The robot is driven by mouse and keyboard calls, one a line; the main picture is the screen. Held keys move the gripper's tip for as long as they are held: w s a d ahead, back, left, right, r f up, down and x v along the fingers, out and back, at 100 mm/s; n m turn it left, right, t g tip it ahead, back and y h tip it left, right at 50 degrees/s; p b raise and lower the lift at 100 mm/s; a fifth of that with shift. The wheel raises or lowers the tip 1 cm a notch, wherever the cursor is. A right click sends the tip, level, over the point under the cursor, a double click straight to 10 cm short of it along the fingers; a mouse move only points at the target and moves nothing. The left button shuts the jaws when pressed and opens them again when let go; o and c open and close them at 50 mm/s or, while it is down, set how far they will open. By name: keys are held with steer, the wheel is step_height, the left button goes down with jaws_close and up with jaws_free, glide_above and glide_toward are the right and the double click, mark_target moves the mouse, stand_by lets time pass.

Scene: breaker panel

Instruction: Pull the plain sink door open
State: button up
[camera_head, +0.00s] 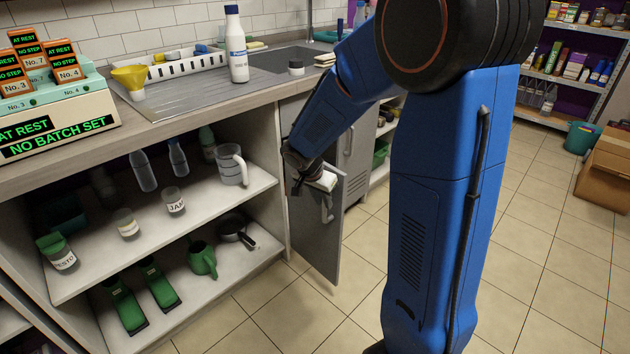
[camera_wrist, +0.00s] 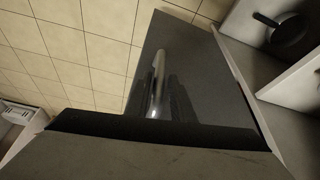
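The plain grey sink door (camera_head: 318,238) stands ajar below the sink, angled out over the floor. A bar handle (camera_head: 327,207) is on its face near the free edge. In the wrist view the dark door (camera_wrist: 205,85) and its upright handle (camera_wrist: 157,85) show ahead. My gripper (camera_head: 312,182) is at the upper part of the door, just above the handle in the head view. I cannot tell whether it touches the door. Its fingers are small and dark there, not clear in the wrist view, so their opening is hidden.
Open shelves (camera_head: 165,225) on the left hold bottles, a jug (camera_head: 232,164), jars and a pan (camera_head: 236,232). The sink counter (camera_head: 215,95) is above, with a white bottle (camera_head: 237,45). Tiled floor (camera_head: 275,325) is free before the door. A cardboard box (camera_head: 605,168) stands far right.

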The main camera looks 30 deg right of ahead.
steer(key=v, duration=1.4)
steer(key=shift+r, duration=0.35)
steer(key=s+a+r+n+t+y, duration=0.1)
steer(key=s+n, duration=0.5)
steer(key=s, duration=0.7)
steer(key=s+a+n+t+y, duration=0.1)
steer(key=s+n+y, duration=0.2)
steer(key=s, duration=1)
steer(key=n, duration=0.3)
steer(key=shift+s+a+r+t, duration=0.3)
steer(key=shift+s+r, duration=0.1)
